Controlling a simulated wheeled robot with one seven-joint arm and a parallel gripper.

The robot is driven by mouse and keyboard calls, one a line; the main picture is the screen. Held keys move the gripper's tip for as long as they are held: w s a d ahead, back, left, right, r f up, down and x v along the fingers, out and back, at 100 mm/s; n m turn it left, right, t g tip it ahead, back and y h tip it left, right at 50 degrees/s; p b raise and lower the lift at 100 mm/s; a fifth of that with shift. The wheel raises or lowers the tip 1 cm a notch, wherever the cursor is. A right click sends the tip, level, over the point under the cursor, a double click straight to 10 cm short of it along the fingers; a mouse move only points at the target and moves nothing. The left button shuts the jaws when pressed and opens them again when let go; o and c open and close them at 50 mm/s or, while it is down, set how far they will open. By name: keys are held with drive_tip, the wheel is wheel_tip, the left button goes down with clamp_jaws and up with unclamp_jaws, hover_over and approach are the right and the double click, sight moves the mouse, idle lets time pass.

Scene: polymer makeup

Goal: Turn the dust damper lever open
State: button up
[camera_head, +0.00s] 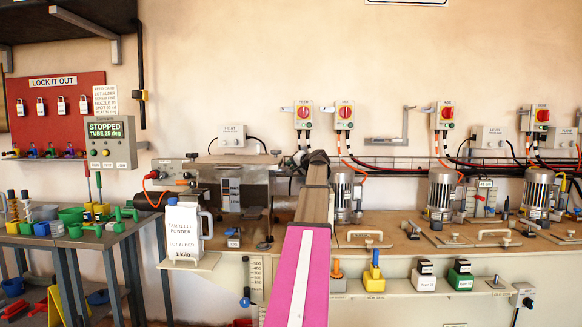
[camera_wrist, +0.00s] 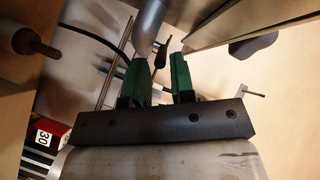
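My gripper shows in the wrist view (camera_wrist: 162,62) with its two green-padded fingers apart and nothing clearly held between them. A short black handle (camera_wrist: 162,45) shows just beyond the fingertips, beside a grey pipe (camera_wrist: 149,20); it may be the dust damper lever, but I cannot tell for sure. Whether the fingers touch it is unclear. In the head view my pink arm reaches to the back of the bench, and the dark wrist end (camera_head: 317,158) hides what lies behind it. No damper label is readable.
A machine (camera_head: 232,190) stands left of my arm, with a Tamelle powder jug (camera_head: 184,233) in front.

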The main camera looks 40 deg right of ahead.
drive_tip(key=shift+w+f, duration=0.1)
drive_tip(key=shift+w, duration=0.4)
clamp_jaws()
drive_tip(key=shift+w+a+m+h, duration=0.1)
drive_tip(key=shift+a+m+h, duration=0.2)
drive_tip(key=shift+h, duration=0.25)
drive_tip(key=shift+a+m+h, duration=0.15)
drive_tip(key=shift+m+h, duration=0.25)
drive_tip(key=shift+h, duration=0.15)
unclamp_jaws()
drive_tip(key=shift+d, duration=0.1)
